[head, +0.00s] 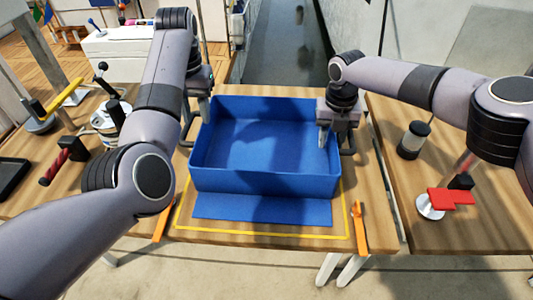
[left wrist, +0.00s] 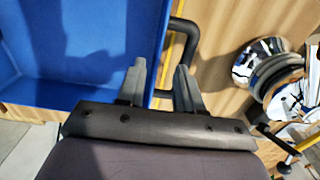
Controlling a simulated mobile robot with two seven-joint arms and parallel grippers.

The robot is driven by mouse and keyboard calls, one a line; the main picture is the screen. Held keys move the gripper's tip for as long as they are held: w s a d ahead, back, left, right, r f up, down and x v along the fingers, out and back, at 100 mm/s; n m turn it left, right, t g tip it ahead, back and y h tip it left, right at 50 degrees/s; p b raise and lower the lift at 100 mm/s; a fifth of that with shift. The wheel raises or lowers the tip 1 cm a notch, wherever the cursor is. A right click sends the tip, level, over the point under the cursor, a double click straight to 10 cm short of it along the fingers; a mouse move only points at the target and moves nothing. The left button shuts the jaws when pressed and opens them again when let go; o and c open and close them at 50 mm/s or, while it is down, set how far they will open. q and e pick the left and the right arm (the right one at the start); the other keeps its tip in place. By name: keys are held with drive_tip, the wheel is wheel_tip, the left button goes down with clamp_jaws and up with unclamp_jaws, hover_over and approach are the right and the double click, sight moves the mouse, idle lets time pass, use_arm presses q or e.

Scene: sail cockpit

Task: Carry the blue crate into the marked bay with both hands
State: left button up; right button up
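The blue crate (head: 265,184) stands at the middle of the wooden table, empty, with a black handle on each side. Its near part overlaps the yellow-outlined bay (head: 262,234). A flat blue patch (head: 262,209) lies inside that outline in front of the crate. My left gripper (head: 204,108) is at the crate's left rim. In the left wrist view its fingers (left wrist: 160,75) are apart, one over the crate (left wrist: 95,35), one beside the black handle (left wrist: 187,38). My right gripper (head: 334,130) is at the right rim, one finger showing inside the wall; its other finger is hidden.
Orange tools (head: 360,226) and (head: 163,222) lie at either side of the bay. A dark jar (head: 413,140) and a red-topped fitting (head: 450,198) are on the right. Winch-like metal parts (head: 105,122) and a red-handled tool (head: 54,167) are on the left.

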wheel_tip(320, 180, up, 12)
drive_tip(key=shift+f, duration=0.1)
idle(0.7)
